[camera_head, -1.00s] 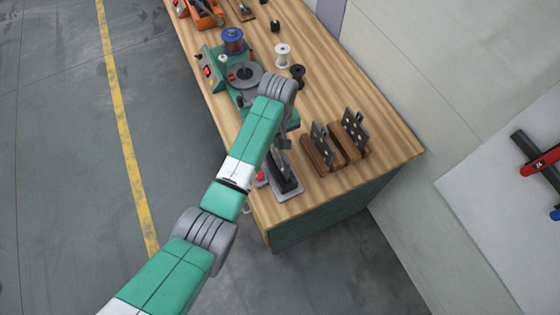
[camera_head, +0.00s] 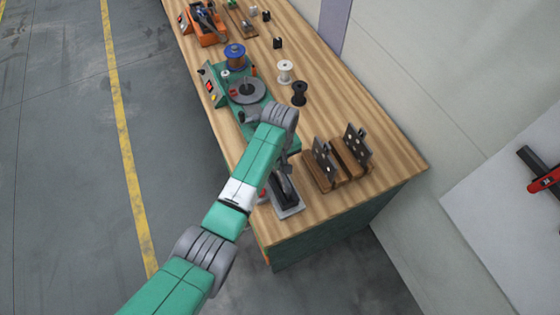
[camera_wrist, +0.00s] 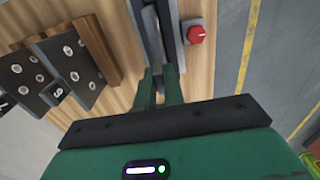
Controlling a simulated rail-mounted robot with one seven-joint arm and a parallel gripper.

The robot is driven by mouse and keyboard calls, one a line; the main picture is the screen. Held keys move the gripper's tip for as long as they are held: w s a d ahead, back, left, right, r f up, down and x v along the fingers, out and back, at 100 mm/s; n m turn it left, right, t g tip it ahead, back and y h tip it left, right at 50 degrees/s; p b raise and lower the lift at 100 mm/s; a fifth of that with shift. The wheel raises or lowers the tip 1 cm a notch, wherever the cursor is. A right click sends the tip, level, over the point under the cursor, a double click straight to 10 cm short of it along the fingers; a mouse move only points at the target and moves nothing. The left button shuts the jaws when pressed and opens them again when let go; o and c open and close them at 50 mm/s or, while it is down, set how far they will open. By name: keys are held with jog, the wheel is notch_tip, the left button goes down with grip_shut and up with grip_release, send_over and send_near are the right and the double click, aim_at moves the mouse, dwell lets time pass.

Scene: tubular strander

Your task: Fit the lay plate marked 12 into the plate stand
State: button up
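In the wrist view my green fingers (camera_wrist: 160,80) are close together on a thin dark plate (camera_wrist: 154,42), seen edge-on among the stand's upright parts. No number shows on it, and its seating is hidden. Another dark plate (camera_wrist: 85,60) with bright holes stands on a wooden rack to the left, beside a small tag that seems to read 9.
Two wooden racks (camera_head: 325,185) with dark plates stand right of the plate stand. A red knob (camera_wrist: 196,34) is close beside the stand. The green strander (camera_head: 247,90), a white spool (camera_head: 285,71) and a black spool (camera_head: 299,92) are farther back.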

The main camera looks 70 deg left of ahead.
jog(key=o, duration=0.4)
jog(key=shift+o, duration=0.2)
notch_tip(320, 180, up, 12)
jog(key=shift+r, duration=0.15)
